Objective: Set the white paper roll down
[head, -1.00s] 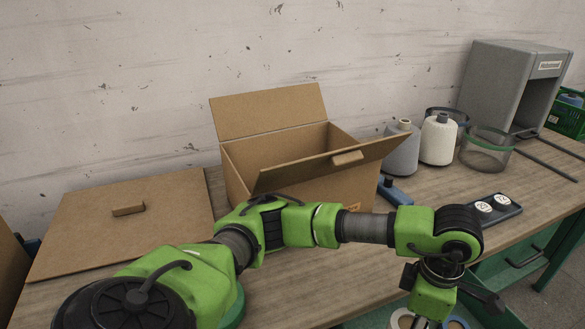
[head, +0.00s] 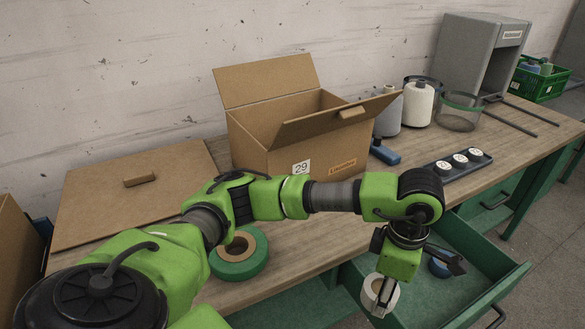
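The white paper roll (head: 370,285), with a tan core, is low at the front, over the left part of the open green drawer (head: 497,285). My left gripper (head: 382,296) points down at it, its fingertips at the near side of the roll's ring and seemingly shut on its wall. The fingers hide part of the roll. I cannot tell whether its underside touches the drawer floor. My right gripper is not in view.
A green roll (head: 240,265) lies on the table (head: 290,262) beside my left arm. An open cardboard box (head: 262,148), yarn cones (head: 418,105) and a dark tray (head: 435,171) stand behind.

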